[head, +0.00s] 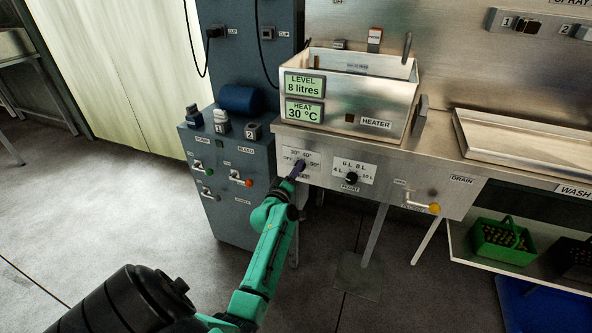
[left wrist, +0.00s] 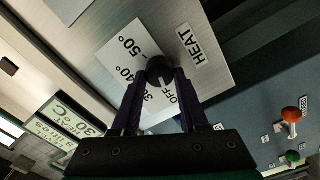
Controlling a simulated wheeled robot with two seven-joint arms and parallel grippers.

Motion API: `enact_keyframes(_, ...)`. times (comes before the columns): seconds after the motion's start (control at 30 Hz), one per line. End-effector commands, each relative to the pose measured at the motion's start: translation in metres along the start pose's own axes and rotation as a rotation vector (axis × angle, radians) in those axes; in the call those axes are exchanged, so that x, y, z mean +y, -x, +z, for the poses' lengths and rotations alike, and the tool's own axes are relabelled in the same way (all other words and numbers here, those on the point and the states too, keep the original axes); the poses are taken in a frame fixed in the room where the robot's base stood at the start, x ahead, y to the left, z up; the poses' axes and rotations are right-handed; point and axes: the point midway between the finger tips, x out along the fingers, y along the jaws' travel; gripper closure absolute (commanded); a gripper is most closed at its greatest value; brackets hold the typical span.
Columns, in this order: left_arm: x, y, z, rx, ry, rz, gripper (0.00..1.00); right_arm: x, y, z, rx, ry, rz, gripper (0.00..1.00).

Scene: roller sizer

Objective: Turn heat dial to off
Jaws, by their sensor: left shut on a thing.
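The heat dial (left wrist: 158,69) is a small black knob on a white plate (left wrist: 125,45) marked OFF, 30°, 40° and 50°, with a HEAT label beside it. My left gripper (head: 297,170) reaches the dial from below in the head view and covers most of it. In the left wrist view, the left gripper (left wrist: 160,78) has its two dark fingers shut on the dial, one on each side. I cannot tell the dial's exact pointer setting. The display (head: 304,111) reads HEAT 30 °C. My right gripper is not in view.
To the right are the float dial (head: 351,178) and a yellow drain knob (head: 435,208). The steel heater tank (head: 375,100) stands above the panel. A blue-grey cabinet with levers (head: 222,190) is at the left.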

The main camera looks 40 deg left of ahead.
Motion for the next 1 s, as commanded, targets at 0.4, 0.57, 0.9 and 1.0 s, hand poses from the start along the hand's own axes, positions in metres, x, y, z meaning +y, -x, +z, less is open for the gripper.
enact_keyframes(0.4, -0.001, 0.0, 0.001, -0.001, 0.004, -0.001, 0.27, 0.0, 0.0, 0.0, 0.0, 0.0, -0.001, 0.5)
enact_keyframes(0.57, 0.0, 0.0, 0.001, -0.001, 0.003, -0.001, 0.27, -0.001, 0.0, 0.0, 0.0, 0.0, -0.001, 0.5)
enact_keyframes(0.9, 0.0, 0.025, 0.001, -0.002, 0.002, -0.002, 0.27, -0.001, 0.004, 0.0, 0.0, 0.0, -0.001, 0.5)
enact_keyframes(1.0, -0.001, 0.052, 0.001, -0.002, 0.001, -0.003, 0.27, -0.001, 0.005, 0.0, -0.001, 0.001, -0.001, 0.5)
